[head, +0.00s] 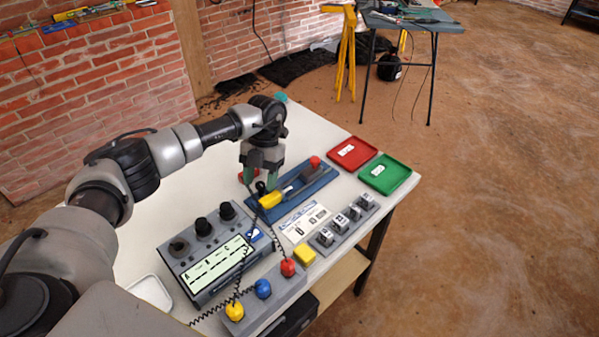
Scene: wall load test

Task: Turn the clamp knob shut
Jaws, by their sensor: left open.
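A blue fixture board (325,179) lies on the white table, with a dark grey block (309,173) and a small red knob (315,162) at its far right end. I cannot tell whether this red knob is the clamp knob. A yellow-handled tool (271,199) rests on the board's left part. My left gripper (260,183) is open and points down over the left end of the board, close to the yellow handle and apart from the red knob. Its fingers hide what is directly under them. My right gripper is not in view.
A control box (217,270) with black knobs and a display stands front left. Red (370,150) and green (402,178) trays stand at the right edge.

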